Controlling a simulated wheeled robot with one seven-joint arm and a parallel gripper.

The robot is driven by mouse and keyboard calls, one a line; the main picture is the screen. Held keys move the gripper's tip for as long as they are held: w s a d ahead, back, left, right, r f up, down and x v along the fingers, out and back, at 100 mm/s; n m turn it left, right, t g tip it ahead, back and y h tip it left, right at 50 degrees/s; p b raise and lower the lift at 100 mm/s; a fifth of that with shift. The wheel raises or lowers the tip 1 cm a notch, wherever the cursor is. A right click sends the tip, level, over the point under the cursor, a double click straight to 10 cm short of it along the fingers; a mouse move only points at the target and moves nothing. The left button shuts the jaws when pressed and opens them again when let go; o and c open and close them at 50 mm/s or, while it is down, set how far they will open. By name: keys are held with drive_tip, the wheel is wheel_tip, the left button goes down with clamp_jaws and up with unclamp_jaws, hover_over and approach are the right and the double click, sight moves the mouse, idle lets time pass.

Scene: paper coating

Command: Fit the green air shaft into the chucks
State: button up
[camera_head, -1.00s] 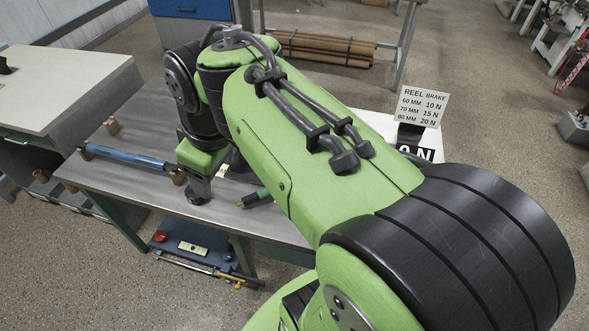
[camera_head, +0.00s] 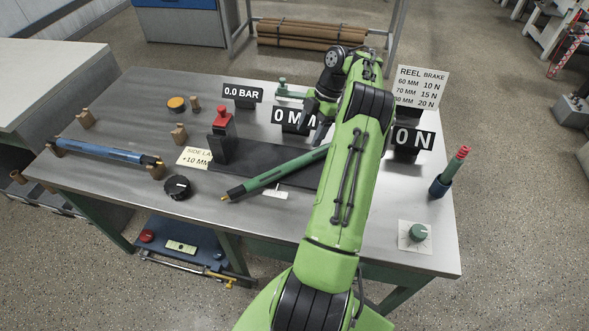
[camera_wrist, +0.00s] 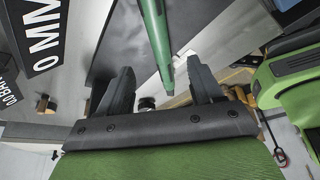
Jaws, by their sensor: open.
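The green air shaft (camera_head: 270,178) lies slantwise on the table, its dark, yellow-banded end toward the lower left. Its upper right end is hidden behind my arm. My gripper (camera_head: 320,128) is near that hidden end, partly covered by my arm. In the wrist view my gripper (camera_wrist: 160,68) has its two dark fingers apart with nothing clamped. The shaft (camera_wrist: 155,35) shows between and beyond them; contact cannot be told. Brass-coloured blocks (camera_head: 179,133) and (camera_head: 86,119) stand at left; I cannot tell whether these are the chucks.
A blue shaft (camera_head: 105,151) lies across brass supports at left. A red-topped black post (camera_head: 222,130), black knob (camera_head: 178,187) and display signs (camera_head: 242,94) stand near the green shaft. The front middle tabletop is bare.

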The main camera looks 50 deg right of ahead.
sight(297, 160)
drive_tip(key=b+x, duration=0.6)
drive_tip(key=x, duration=0.5)
drive_tip(key=shift+w+f, duration=0.1)
clamp_jaws()
